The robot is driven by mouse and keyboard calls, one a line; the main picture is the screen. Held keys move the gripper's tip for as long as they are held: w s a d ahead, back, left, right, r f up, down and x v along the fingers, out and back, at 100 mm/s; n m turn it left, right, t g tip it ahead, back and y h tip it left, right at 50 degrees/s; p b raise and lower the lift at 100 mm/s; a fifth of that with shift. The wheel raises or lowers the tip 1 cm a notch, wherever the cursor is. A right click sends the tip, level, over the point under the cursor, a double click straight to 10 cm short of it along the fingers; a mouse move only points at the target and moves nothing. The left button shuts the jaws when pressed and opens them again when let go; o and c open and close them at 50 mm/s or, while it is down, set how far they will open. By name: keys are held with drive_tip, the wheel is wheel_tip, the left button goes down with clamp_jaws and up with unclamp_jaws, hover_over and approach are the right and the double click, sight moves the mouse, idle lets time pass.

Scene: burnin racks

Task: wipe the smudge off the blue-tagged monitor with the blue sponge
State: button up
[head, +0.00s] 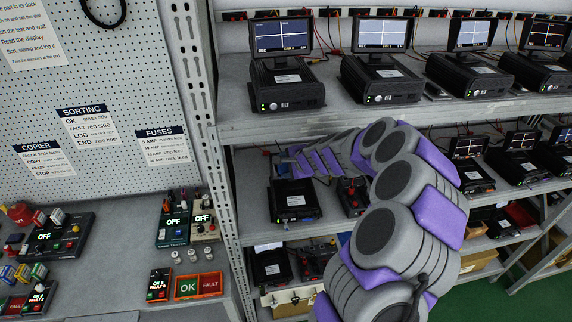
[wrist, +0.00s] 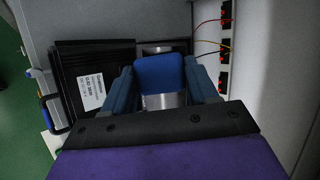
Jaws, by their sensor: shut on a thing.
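My gripper (wrist: 163,88) is shut on the blue sponge (wrist: 158,70), which shows between its two fingers in the wrist view. Just beyond the sponge is a dark screen-like edge (wrist: 165,47), mostly covered by it; I cannot tell whether sponge and screen touch. A black unit with a white label (wrist: 90,88) lies left of the gripper. In the head view my arm reaches over the middle shelf, above a black unit (head: 295,200), and hides that unit's monitor. No blue tag or smudge is clearly visible.
Several monitors on black units stand on the upper shelf (head: 240,128). More units stand right on the middle shelf and below. A rack post (head: 205,120) is left of my arm. Red sockets with wires (wrist: 225,48) line the right in the wrist view. A bench with small devices is left.

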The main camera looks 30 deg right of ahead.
drive_tip(key=shift+s+a+r+p, duration=0.2)
drive_tip(key=shift+s+r+p, duration=0.1)
drive_tip(key=shift+s+r, duration=0.25)
drive_tip(key=shift+s+a+r+p, duration=0.15)
drive_tip(key=shift+s+r+p, duration=0.2)
drive_tip(key=shift+s, duration=0.2)
